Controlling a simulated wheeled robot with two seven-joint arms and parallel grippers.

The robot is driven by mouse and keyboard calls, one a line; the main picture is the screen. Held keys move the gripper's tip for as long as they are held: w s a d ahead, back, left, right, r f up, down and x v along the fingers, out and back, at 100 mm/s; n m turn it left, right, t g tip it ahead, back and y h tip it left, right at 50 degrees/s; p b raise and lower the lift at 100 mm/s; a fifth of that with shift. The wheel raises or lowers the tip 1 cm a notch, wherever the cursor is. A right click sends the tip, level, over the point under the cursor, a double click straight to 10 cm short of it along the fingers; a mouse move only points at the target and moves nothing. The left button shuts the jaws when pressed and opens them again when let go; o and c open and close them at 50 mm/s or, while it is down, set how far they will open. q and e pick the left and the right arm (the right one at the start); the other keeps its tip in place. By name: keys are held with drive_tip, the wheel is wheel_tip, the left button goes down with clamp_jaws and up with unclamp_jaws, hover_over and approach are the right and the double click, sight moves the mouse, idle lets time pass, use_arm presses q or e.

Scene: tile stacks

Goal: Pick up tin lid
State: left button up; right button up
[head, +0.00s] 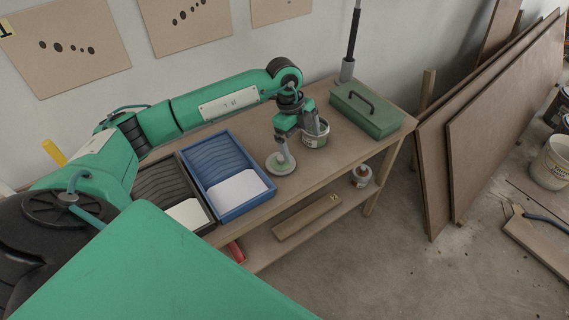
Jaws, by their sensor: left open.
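The tin lid (272,167) looks like a pale round disc lying flat on the wooden workbench, right of the blue tray. My left gripper (301,147) is open and points down over the bench. One finger reaches down over the lid and hides part of it; I cannot tell whether it touches. The other finger is in front of or at the rim of the open tin (316,140), which stands just right of the lid. Nothing shows between the fingers. My right gripper is not in view.
A blue tray (224,213) and a dark tray (205,226) stand left of the lid. A green metal box (366,112) stands at the bench's right end. The bench (292,190) is bare in front of the lid. Leaning boards (480,140) stand farther right.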

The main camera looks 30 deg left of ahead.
sight(280, 158)
use_arm(q)
drive_tip(key=a+r+n+y, duration=0.2)
drive_tip(key=a+y, duration=0.1)
drive_tip(key=a, duration=0.4)
drive_tip(key=shift+g, duration=0.3)
wheel_tip(280, 158, down, 9)
drive_tip(key=shift+w+a+f+p, duration=0.1)
drive_tip(key=shift+a+p, duration=0.05)
drive_tip(key=shift+p, duration=0.15)
wheel_tip(280, 158, down, 5)
drive_tip(key=shift+r, duration=0.1)
drive_tip(key=c, duration=0.8)
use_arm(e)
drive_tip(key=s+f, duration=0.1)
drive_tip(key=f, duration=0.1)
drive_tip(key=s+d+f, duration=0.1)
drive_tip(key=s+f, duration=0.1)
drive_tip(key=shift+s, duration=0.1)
